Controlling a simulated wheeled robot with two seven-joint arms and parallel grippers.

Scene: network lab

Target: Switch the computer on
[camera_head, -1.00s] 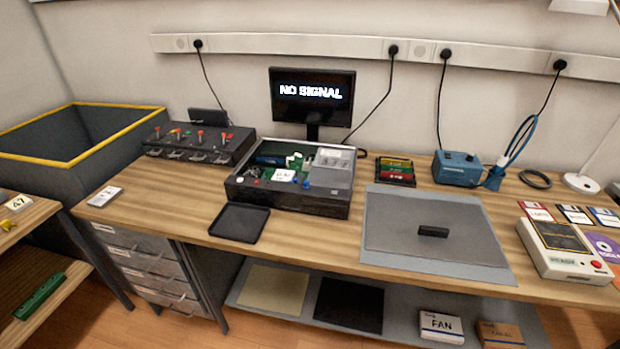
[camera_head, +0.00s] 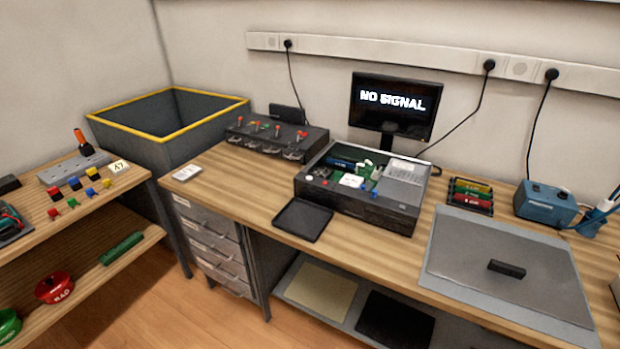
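The computer (camera_head: 362,211) is an open dark case on the workbench, with a green board and a grey drive or supply block inside. A round white button (camera_head: 309,178) and a small red one (camera_head: 324,184) show at its front left edge. Behind it the monitor (camera_head: 394,104) is lit and reads "NO SIGNAL". Neither of my grippers is in view.
A black tray (camera_head: 303,220) lies in front of the computer. A control box with red levers (camera_head: 276,141) stands to its left, a grey mat (camera_head: 507,265) to its right. A yellow-rimmed bin (camera_head: 170,133) and a wooden shelf (camera_head: 82,213) are at left. Floor is clear between.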

